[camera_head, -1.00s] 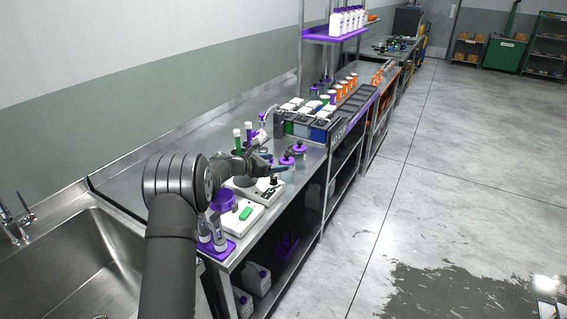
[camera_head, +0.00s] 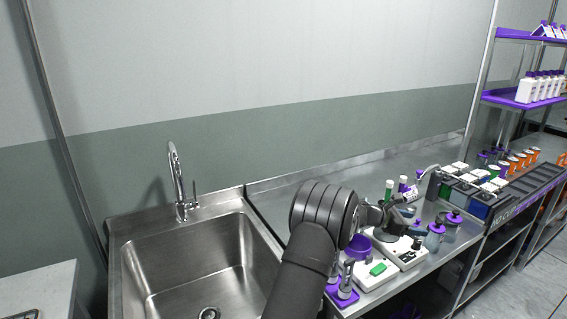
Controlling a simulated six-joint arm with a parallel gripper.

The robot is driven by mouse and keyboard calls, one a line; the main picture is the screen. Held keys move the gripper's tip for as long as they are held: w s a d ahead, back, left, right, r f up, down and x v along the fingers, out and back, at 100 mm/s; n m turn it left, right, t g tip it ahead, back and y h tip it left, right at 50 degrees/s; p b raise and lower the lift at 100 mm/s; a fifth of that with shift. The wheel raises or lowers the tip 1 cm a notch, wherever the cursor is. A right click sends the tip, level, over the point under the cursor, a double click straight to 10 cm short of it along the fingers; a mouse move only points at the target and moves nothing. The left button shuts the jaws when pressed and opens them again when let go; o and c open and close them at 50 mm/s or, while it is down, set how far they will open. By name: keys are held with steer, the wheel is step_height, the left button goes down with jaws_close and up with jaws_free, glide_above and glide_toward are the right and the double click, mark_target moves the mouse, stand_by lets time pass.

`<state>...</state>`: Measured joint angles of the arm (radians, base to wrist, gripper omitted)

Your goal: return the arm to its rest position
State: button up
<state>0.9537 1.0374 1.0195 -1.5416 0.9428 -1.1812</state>
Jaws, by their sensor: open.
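My arm reaches up from the bottom of the view and bends to the right over the steel workbench (camera_head: 290,205). My gripper (camera_head: 409,213) is at the arm's far end, small in the picture, above the bench among the lab items. It is open, and I see nothing held in it. The arm's thick dark elbow covers part of the bench and of the items behind it.
A steel sink (camera_head: 190,270) with a tap (camera_head: 178,185) lies to the left. Under and beside the arm are a white device with a green display (camera_head: 377,269), a purple bowl (camera_head: 358,246) and purple-capped flasks (camera_head: 434,236). A bottle shelf (camera_head: 515,98) stands at right.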

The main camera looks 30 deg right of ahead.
mark_target(435, 227)
steer(key=x, duration=1)
steer(key=shift+w, duration=0.1)
steer(key=shift+o, duration=0.5)
